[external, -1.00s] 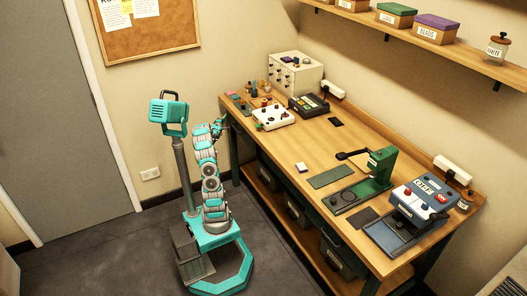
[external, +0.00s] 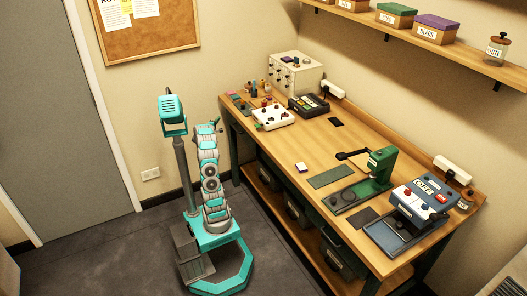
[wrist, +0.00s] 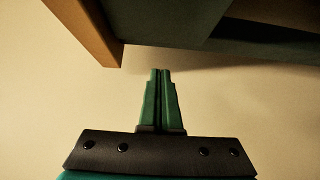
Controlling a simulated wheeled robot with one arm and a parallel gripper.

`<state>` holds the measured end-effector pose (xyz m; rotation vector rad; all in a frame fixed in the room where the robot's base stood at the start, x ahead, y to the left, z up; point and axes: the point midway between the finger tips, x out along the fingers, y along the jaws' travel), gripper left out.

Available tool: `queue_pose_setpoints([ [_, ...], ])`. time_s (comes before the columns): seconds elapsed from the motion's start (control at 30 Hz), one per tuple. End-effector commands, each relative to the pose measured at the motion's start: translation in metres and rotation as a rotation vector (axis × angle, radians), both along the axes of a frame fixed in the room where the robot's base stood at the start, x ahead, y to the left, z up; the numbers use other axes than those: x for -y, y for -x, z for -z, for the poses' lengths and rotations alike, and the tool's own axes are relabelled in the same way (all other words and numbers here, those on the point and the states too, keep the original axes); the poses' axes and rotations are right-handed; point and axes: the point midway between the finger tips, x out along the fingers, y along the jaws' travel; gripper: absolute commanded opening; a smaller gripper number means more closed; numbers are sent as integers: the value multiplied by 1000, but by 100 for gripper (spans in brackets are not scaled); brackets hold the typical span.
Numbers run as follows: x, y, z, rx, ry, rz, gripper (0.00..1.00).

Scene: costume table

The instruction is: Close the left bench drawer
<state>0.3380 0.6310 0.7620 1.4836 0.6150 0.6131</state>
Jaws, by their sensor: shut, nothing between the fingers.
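The workbench (external: 318,143) stands along the right wall, with a wooden top and dark green frame. I cannot make out the left bench drawer or how far open it is in the external view. My gripper (external: 217,122) is at the top of my raised arm, by the bench's left end; its fingers are too small to read there. In the wrist view my gripper (wrist: 160,72) has its two green fingers together, with nothing between them. A wooden edge (wrist: 92,32) and a grey-green surface (wrist: 165,22) lie beyond the fingertips, apart from them.
A white control box (external: 273,117), a dark device (external: 308,105) and a small cabinet (external: 295,74) stand on the bench's left part. A green press (external: 378,170) and a blue machine (external: 423,200) stand on its right. Dark bins sit on the lower shelf (external: 264,190). Floor left of my base is clear.

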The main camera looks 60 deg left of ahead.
Motion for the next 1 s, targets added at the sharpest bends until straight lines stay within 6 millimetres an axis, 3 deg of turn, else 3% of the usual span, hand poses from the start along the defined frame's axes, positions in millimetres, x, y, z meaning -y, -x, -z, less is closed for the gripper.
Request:
queue_pose_setpoints([
  [1.0, 0, 152, 2, -3, 0, -2, 0],
])
